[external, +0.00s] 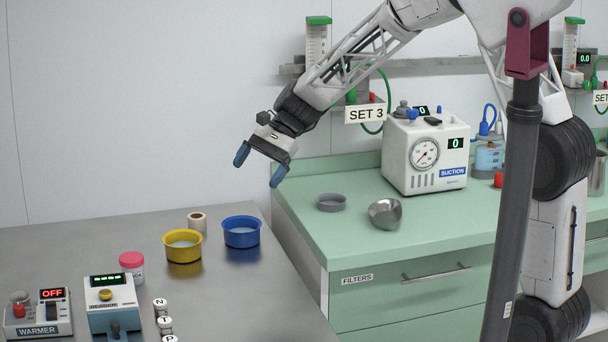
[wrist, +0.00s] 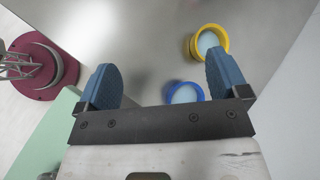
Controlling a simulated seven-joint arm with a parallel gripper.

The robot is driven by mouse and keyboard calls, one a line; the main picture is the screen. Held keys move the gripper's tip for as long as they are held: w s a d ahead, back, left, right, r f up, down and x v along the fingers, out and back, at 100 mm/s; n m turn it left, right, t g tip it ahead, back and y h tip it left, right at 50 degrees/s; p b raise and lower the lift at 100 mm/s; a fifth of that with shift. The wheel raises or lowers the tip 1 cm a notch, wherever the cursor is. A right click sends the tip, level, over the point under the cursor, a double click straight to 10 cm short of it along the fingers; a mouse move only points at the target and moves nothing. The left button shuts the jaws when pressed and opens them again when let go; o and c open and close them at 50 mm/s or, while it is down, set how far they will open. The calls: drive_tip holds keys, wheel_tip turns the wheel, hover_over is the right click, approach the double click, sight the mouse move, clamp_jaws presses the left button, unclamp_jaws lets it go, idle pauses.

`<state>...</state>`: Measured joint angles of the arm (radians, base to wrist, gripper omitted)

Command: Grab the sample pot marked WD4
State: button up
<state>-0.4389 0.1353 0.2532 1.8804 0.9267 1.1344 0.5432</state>
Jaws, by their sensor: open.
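A small white pot with a pink lid (external: 132,264) stands on the grey metal table, behind the small display boxes. It has a label, but the print is too small to read, so I cannot tell whether it is marked WD4. I cannot find this pot in the wrist view. My gripper (external: 259,169) is open and empty, high above the right part of the table. Its two blue fingers also show in the wrist view (wrist: 163,72), with nothing between them. The pot is lower and to the left of my gripper in the external view.
A yellow bowl (external: 183,247), a blue bowl (external: 241,232) and a tape roll (external: 198,221) stand right of the pot. In front are a warmer (external: 38,314), a teal display box (external: 112,302) and lettered white pieces (external: 165,322). A green counter (external: 350,235) holds a suction unit (external: 425,155).

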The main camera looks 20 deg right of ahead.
drive_tip(key=w+a+f+m+g+y, duration=0.1)
drive_tip(key=a+f, duration=0.2)
drive_tip(key=a, duration=0.3)
drive_tip(key=w+a+f+m+g+y, duration=0.1)
drive_tip(key=w+a+f, duration=0.1)
drive_tip(key=a+f, duration=0.35)
drive_tip(key=m+g+y, duration=0.1)
drive_tip(key=m, duration=0.1)
approach(134, 256)
drive_tip(key=x, duration=0.3)
drive_tip(key=shift+s+a, duration=0.1)
drive_tip(key=shift+s, duration=0.1)
drive_tip(key=shift+x, duration=1.2)
drive_tip(key=shift+a, duration=0.2)
drive_tip(key=shift+x, duration=2.45)
drive_tip(key=shift+f, duration=0.15)
drive_tip(key=shift+c, duration=0.4)
